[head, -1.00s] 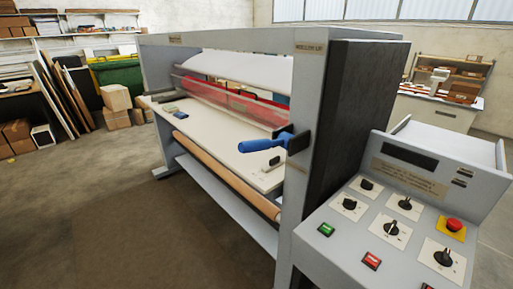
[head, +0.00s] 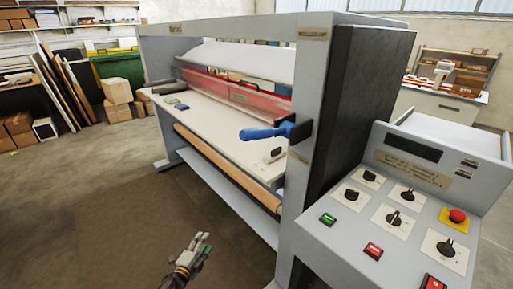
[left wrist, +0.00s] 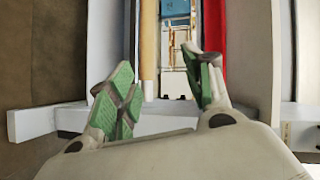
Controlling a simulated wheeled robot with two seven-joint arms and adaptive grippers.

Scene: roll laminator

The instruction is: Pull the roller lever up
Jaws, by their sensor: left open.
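The roller lever (head: 266,132) has a blue handle. It sticks out to the left from a dark pivot on the right upright of the laminator (head: 312,110), lying nearly level. My left gripper (head: 203,241) is low in the head view, in front of the machine, below and to the left of the lever and clearly apart from it. In the left wrist view its green-padded fingers (left wrist: 165,92) are spread and nothing is between them. The lever cannot be made out in the left wrist view. My right gripper is not in view.
A sloped control panel (head: 400,205) with knobs, coloured buttons and a red emergency stop (head: 457,216) stands right of the lever. The white feed table (head: 215,125) and a brown roll (head: 225,165) lie behind my left gripper. The floor in front is clear.

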